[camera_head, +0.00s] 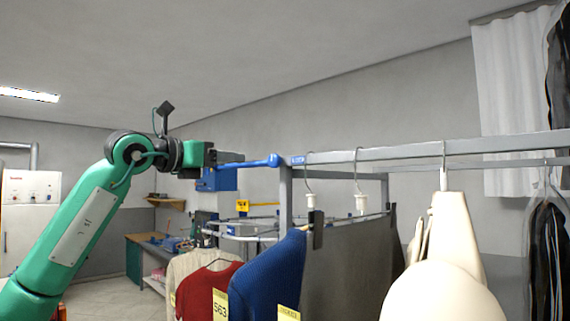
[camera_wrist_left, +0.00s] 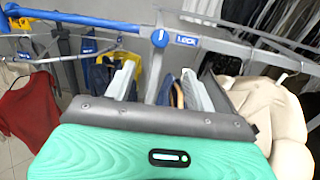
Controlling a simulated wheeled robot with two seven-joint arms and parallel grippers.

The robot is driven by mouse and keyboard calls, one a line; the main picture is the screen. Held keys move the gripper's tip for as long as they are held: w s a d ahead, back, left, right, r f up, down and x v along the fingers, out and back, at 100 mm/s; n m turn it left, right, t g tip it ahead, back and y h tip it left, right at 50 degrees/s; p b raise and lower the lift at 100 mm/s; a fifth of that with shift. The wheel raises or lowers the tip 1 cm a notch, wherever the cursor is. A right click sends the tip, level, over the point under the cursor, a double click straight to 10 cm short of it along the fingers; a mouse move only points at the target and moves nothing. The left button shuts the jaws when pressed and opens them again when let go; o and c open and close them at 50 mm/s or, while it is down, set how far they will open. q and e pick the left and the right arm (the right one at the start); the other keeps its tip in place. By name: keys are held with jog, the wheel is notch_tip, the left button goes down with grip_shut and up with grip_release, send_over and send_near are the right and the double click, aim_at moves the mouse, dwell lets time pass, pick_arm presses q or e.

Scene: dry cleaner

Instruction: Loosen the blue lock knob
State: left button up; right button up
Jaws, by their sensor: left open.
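My right gripper is not in view.
A blue bar (camera_wrist_left: 75,19) runs left from the knob. Garments hang below the rail (camera_head: 400,153): a blue one (camera_head: 265,275), a red one (camera_head: 200,290), a grey one (camera_head: 350,265) and a cream one (camera_head: 445,290). A workbench (camera_head: 150,250) stands farther back.

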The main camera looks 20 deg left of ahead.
aim_at(272, 161)
pick_arm(q)
jog(key=p+x, duration=0.2)
jog(key=x, duration=0.1)
jog(key=p+x, duration=0.2)
jog(key=x, duration=0.2)
jog(key=p+x, duration=0.2)
jog(key=x, duration=0.2)
jog(key=shift+w+r+p, duration=0.25)
jog(key=shift+r+p, duration=0.05)
jog(key=shift+r, duration=0.05)
jog(key=shift+w+d+f+p, duration=0.1)
jog(key=shift+w+d+p, duration=0.1)
jog(key=shift+w+p, duration=0.3)
jog(key=shift+w+d+f, duration=0.1)
jog(key=shift+w, duration=0.3)
jog(key=shift+s, duration=0.1)
jog(key=c, duration=0.9)
jog(key=shift+c, duration=0.2)
